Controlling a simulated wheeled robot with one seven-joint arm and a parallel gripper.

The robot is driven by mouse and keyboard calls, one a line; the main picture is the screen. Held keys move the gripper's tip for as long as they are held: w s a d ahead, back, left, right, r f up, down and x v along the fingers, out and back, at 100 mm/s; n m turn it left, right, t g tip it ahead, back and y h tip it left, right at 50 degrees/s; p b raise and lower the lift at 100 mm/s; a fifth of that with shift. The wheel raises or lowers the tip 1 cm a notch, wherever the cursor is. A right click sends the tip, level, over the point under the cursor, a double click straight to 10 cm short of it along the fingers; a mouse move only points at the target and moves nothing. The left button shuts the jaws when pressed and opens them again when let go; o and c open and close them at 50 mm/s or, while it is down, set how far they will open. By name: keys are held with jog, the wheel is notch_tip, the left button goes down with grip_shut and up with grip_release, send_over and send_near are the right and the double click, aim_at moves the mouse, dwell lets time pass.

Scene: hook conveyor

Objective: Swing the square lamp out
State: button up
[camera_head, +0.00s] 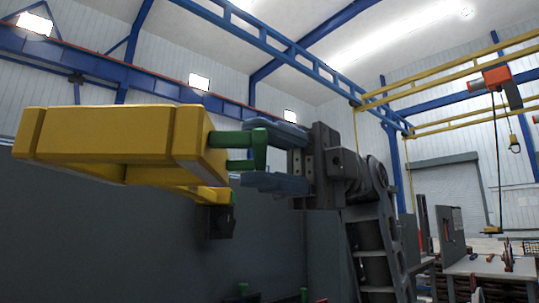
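The square lamp is most likely the yellow boxy frame (105,138) that fills the left of the view, raised on its mount and seen from slightly below. A green handle (258,150) sticks out from its right end. My gripper (262,154) comes from the right, with one blue-grey finger above and one below the handle's outer end. The fingers are wide apart, with the handle between them. I cannot tell whether either finger touches it. The lamp's lit face is not visible.
Below the lamp's right end is a yellow bracket (205,193) with a dark block (221,221). A dark grey wall or panel (100,235) fills the lower left. A hoist (495,80) hangs at the right, above a workbench (490,268). Small green parts (243,289) show at the bottom.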

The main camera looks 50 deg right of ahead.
jog(key=d, duration=0.8)
jog(key=shift+a, duration=0.1)
dwell(0.3)
